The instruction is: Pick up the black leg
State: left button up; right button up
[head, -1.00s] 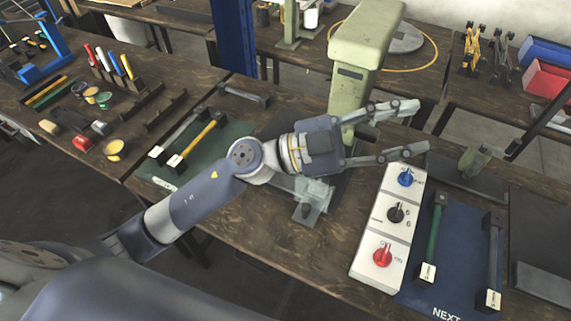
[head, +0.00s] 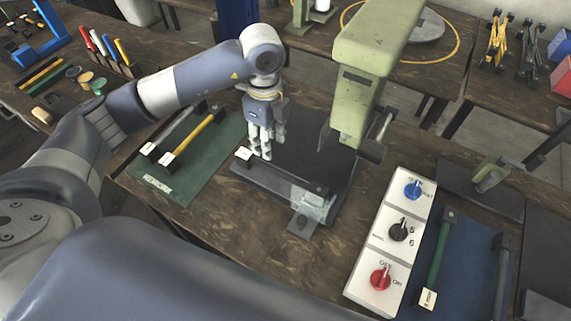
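The fingertips look close together from this angle. Whether they are apart or touch the leg is unclear. Another dark leg (head: 178,128) lies beside a yellow leg (head: 194,138) on the green mat. A dark grey leg (head: 501,275) and a green leg (head: 438,250) lie on the blue mat. My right gripper is out of view.
The green rivet press (head: 365,80) stands right of my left gripper. A white control panel (head: 392,245) with blue, black and red knobs is in front of it. The green mat (head: 165,185) lies left, the blue mat (head: 462,275) right. Bare tabletop shows between the press and panel.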

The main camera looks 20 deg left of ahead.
aim_at(268, 166)
pick_arm(q)
jog(key=f, duration=0.2)
jog(key=shift+s+f, duration=0.3)
jog(key=shift+s, duration=0.1)
notch_tip(268, 166, down, 3)
jog(key=shift+s+a+p, duration=0.1)
jog(key=shift+s+p, duration=0.05)
jog(key=shift+p, duration=0.75)
notch_tip(268, 166, down, 3)
jog(key=shift+a+f+p, duration=0.1)
jog(key=shift+f+p, duration=0.05)
jog(key=shift+p, duration=0.3)
jog(key=shift+f, duration=0.25)
jog(key=c, duration=0.8)
grip_shut()
jog(key=shift+r, duration=0.1)
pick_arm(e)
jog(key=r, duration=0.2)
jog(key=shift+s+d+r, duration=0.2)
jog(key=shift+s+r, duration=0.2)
